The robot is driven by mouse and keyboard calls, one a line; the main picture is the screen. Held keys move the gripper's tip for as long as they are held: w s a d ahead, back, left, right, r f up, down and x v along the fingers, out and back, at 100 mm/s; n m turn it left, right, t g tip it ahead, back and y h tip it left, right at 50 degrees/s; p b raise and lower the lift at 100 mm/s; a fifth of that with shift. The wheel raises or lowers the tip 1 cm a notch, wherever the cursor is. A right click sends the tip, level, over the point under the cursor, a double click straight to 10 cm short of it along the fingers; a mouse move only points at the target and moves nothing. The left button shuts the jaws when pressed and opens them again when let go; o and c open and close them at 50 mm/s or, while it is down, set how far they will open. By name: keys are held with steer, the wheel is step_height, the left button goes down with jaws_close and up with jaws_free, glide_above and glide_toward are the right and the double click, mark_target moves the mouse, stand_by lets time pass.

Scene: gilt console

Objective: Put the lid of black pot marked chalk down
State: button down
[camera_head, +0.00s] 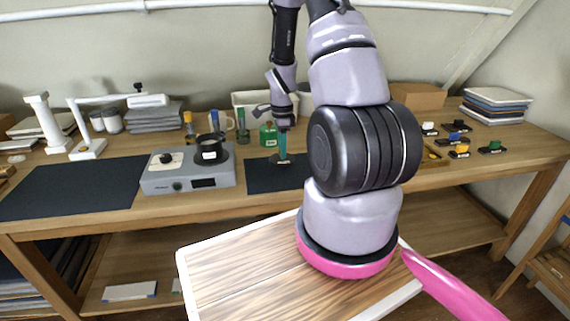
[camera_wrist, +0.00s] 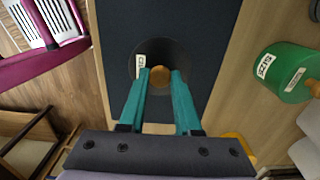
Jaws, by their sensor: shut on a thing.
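The dark round lid (camera_wrist: 163,50) has a wooden knob and a white label that is partly readable, beginning "CH". My gripper (camera_wrist: 159,80) has teal fingers closed on the knob. In the camera_head view my gripper (camera_head: 282,152) points down over the dark mat (camera_head: 262,183) right of the hot plate. The lid is at or just above this mat; I cannot tell whether it touches. The black pot (camera_head: 210,154) with a white label stands on the grey hot plate (camera_head: 188,180), its lettering too small to read.
A green container (camera_head: 268,134) stands just behind my gripper; it also shows in the wrist view (camera_wrist: 287,75). A larger dark mat (camera_head: 75,188) lies at left. Small labelled blocks (camera_head: 459,150) sit at right. The mat's front part is clear.

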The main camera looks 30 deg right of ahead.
mark_target(282, 161)
steer(key=shift+f, duration=2.5)
steer(key=shift+f, duration=0.1)
steer(key=c, duration=0.6)
jaws_free()
